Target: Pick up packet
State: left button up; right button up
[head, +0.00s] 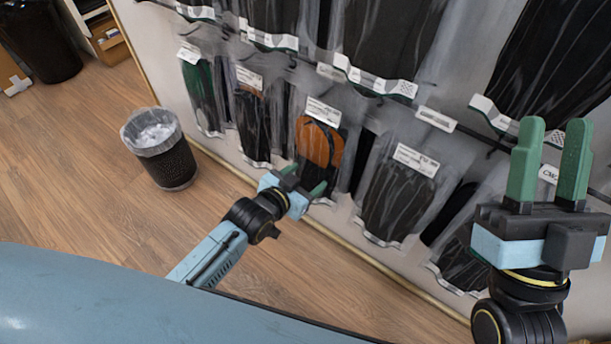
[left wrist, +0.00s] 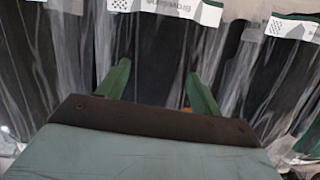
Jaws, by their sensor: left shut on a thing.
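Clear packets with black insoles and white labels hang in rows on the wall in the head view. One packet (head: 320,148) shows an orange and black insole. My left gripper (head: 305,177) is at the lower part of this packet, shut on it, its two green fingers a little apart. In the left wrist view, the left fingers (left wrist: 158,75) reach into shiny clear plastic over dark insoles; a speck of orange shows by the right finger. What lies between the fingertips is hard to make out. My right gripper (head: 553,125) is raised at the right, fingers apart and empty.
Neighbouring packets hang close on both sides, a black one (head: 399,190) to the right and another (head: 253,123) to the left. A black waste bin (head: 172,165) with a clear liner stands on the wooden floor at the left. The floor around it is clear.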

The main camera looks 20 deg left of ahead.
pick_arm(q)
jog(key=shift+r+p, duration=0.45)
jog(key=shift+r, duration=0.25)
jog(key=s+a+p, duration=0.2)
jog(key=s+p, duration=0.1)
jog(key=s, duration=0.5)
jog(key=s+a+p, duration=0.3)
jog(key=s, duration=0.6)
jog(key=shift+a+f, duration=0.2)
jog(key=shift+a, duration=0.15)
pick_arm(e)
notch_tip(320, 180, down, 18)
jog(key=w+d+g+h, duration=0.1)
jog(key=g+h, duration=0.4)
jog(key=g, duration=1)
jog(key=shift+w+d, duration=0.25)
jog(key=shift+d, duration=0.6)
